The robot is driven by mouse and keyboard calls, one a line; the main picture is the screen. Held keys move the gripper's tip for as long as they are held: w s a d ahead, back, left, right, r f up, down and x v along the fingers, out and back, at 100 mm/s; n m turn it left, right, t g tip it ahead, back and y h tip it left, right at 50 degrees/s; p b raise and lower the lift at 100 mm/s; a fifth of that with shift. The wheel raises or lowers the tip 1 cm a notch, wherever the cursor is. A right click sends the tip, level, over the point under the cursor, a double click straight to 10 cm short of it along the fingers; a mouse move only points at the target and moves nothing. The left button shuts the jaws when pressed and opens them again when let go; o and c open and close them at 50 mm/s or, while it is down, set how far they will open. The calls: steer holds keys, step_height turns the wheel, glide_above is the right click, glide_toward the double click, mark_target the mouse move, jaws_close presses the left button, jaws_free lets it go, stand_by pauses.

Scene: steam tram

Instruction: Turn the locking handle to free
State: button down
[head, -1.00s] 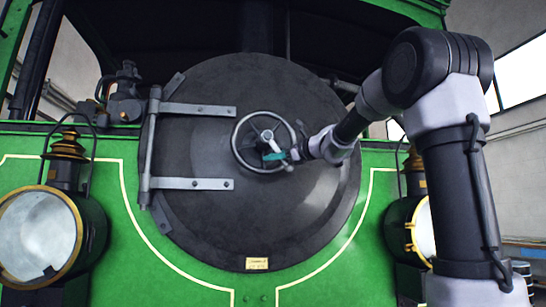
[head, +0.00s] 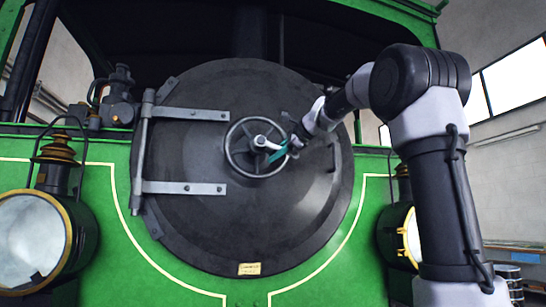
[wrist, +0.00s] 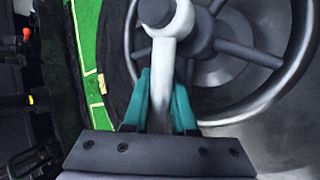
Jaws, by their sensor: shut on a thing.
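The locking handle (head: 262,141) is a light grey lever at the centre of the round black smokebox door (head: 205,245). It stands in front of a dark spoked handwheel (head: 229,151). My gripper (head: 275,154) is at the lever's outer part, right of the hub, with its teal fingers on it. In the wrist view my gripper (wrist: 160,100) is shut on the locking handle (wrist: 162,70), one finger on each side. The lever's rounded hub end shows at the top there, and its near end is hidden between the fingers.
Two grey hinge straps (head: 190,114) cross the door's left side. A brass-rimmed lamp (head: 32,240) stands front left, another (head: 408,238) right, near my arm. The green front plate (head: 120,270) surrounds the door. Space before the door is clear apart from my arm.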

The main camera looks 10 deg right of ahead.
steer(key=shift+d+r, duration=0.15)
steer(key=shift+r, duration=0.15)
steer(key=c, duration=0.7)
jaws_free()
steer(key=shift+d, duration=0.1)
steer(key=v, duration=1)
steer(key=shift+s+r, duration=0.2)
steer(key=shift+s, duration=0.1)
